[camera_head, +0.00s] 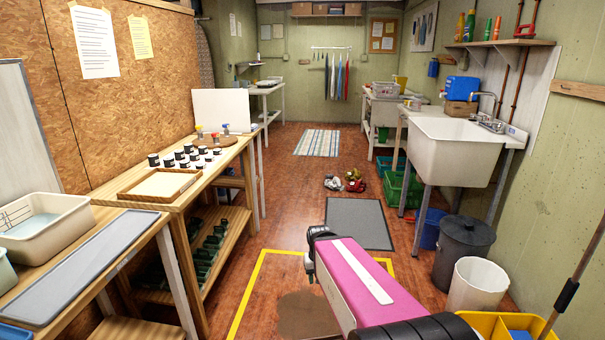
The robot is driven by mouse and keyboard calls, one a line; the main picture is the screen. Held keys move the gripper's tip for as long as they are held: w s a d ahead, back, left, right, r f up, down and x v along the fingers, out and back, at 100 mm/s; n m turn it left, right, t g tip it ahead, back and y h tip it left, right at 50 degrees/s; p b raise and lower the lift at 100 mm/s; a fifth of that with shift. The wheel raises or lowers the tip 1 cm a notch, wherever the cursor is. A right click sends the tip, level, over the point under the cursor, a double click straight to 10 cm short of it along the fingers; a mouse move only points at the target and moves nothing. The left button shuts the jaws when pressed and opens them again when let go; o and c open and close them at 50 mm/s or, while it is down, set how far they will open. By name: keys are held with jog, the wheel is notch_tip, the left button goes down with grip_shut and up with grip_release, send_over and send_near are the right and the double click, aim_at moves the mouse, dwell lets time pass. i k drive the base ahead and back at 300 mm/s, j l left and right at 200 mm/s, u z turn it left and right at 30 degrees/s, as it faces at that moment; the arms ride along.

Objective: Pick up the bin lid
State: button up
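A dark grey bin (460,262) stands on the floor at the right, below and in front of the sink. A round, dark grey lid (467,230) sits on its top. My pink and black arm reaches up from the bottom of the picture, left of the bin and apart from it. I cannot make out my gripper's fingers; the far end of the arm hides what lies beyond it.
A white bin (478,287) stands close in front of the dark bin. A yellow container (490,325) and a leaning wooden pole (580,270) are nearer. The sink (455,150) overhangs behind. A grey mat (358,222) lies on open floor to the left.

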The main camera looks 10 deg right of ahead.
aim_at(467, 231)
jog(key=i+z, duration=0.25)
jog(key=i, duration=0.2)
jog(key=i+z, duration=0.2)
jog(key=i, duration=0.25)
jog(key=i+j+z, duration=0.25)
jog(key=i, duration=0.2)
jog(key=i+j+z, duration=0.25)
jog(key=i, duration=0.15)
jog(key=i+j+z, duration=0.1)
jog(key=i+z, duration=0.35)
jog(key=i+j+z, duration=0.2)
jog(key=z, duration=0.25)
jog(key=i+j+z, duration=0.6)
jog(key=j+z, duration=0.15)
jog(key=z, duration=0.15)
jog(key=i+j+z, duration=0.15)
jog(key=j+z, duration=0.15)
jog(key=j, duration=0.2)
